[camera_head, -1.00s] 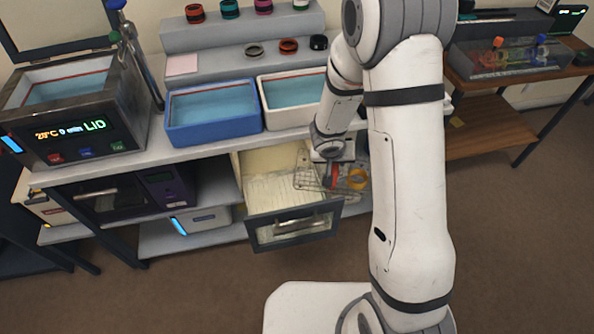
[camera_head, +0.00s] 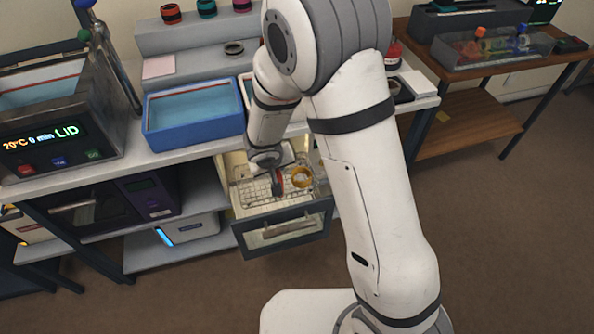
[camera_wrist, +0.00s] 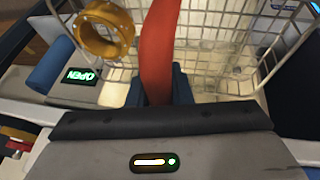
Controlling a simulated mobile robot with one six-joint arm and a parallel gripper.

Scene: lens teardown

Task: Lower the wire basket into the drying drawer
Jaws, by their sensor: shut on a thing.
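The wire basket (camera_head: 258,194) is over the opening of the pulled-out drying drawer (camera_head: 286,232), inside its outline in the head view. I cannot tell whether it touches the drawer floor. My gripper (camera_head: 277,184) is shut on the basket's red handle (camera_wrist: 160,45), between dark blue fingers in the wrist view (camera_wrist: 158,88). The basket's mesh (camera_wrist: 215,35) spreads behind the handle there. A yellow ring (camera_head: 302,178) shows at the basket's right side, and at upper left in the wrist view (camera_wrist: 102,36).
A blue tub (camera_head: 192,118) stands on the bench above and left of the drawer. A lidded bath with a display (camera_head: 50,140) is at far left. The floor before the drawer is clear.

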